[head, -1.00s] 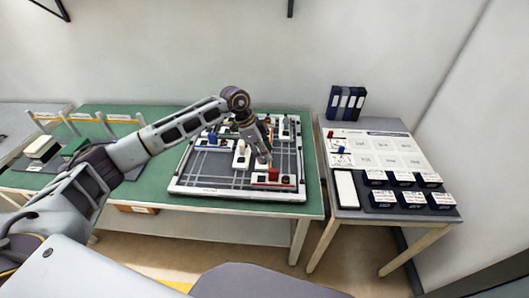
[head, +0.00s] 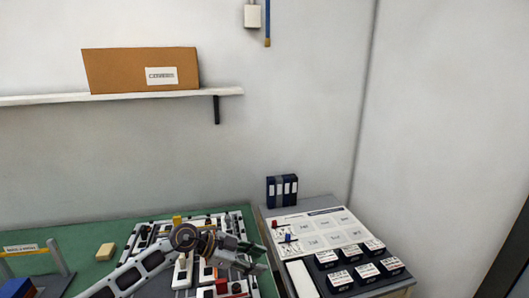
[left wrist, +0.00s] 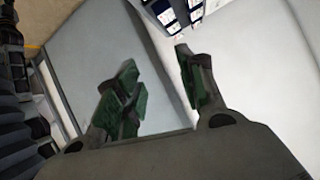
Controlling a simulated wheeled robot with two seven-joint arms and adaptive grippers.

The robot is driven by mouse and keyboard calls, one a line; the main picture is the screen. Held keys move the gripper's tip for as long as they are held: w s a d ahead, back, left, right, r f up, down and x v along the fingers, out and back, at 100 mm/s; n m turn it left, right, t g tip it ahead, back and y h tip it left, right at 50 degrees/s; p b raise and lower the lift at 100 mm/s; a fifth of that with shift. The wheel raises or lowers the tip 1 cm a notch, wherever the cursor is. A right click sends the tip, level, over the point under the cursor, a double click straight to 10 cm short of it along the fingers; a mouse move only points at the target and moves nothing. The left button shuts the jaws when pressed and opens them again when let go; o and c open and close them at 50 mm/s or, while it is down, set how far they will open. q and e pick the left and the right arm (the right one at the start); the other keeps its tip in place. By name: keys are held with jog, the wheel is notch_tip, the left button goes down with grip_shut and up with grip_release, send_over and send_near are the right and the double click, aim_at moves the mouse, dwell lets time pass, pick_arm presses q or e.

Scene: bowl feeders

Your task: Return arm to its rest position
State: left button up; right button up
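My left arm comes in from the lower left in the head view, over the green table (head: 95,243). My left gripper (head: 262,257) points right, at the right edge of the board (head: 133,238) with white blocks on it. In the left wrist view the two green-padded fingers of the left gripper (left wrist: 156,75) stand apart with nothing between them. A pale flat surface shows behind them. My right arm and right gripper are not in view.
A side table (head: 267,220) on the right holds dark-sided boxes (head: 340,280), a white labelled sheet (head: 312,241) and blue binders (head: 282,190). A cardboard box (head: 140,70) sits on a wall shelf (head: 50,99). The space above the tables is clear.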

pick_arm(q)
jog(key=s+d+r+t+h, duration=0.1)
jog(key=d+r+t+h, duration=0.4)
jog(key=r, duration=0.3)
jog(key=w+a+r+n+t+y, duration=0.3)
jog(key=a+r+n+t+y, duration=0.25)
jog(key=a+n+t, duration=0.45)
jog(key=s+a+f+n+g+y, duration=0.1)
jog(key=s+a+f+n+y, duration=0.2)
jog(key=a+f+n+y, duration=0.7)
jog(key=s+a+f+m+g+y, duration=0.1)
jog(key=s+a+f+m+g, duration=0.1)
jog(key=s+f+g, duration=0.65)
jog(key=s+a+f+m+g, duration=0.1)
jog(key=s+a+f+g, duration=0.25)
jog(key=s+f, duration=0.95)
jog(key=s+f+g, duration=0.1)
jog(key=s+f, duration=0.1)
jog(key=f, duration=1.3)
jog(key=s+f+g, duration=0.1)
jog(key=s+f, duration=0.2)
jog(key=f, duration=1.2)
jog(key=s+a+f+g, duration=0.1)
jog(key=s+a+f, duration=0.2)
jog(key=s+f, duration=1.8)
jog(key=shift+s+m, duration=0.4)
jog(key=shift+s, duration=0.2)
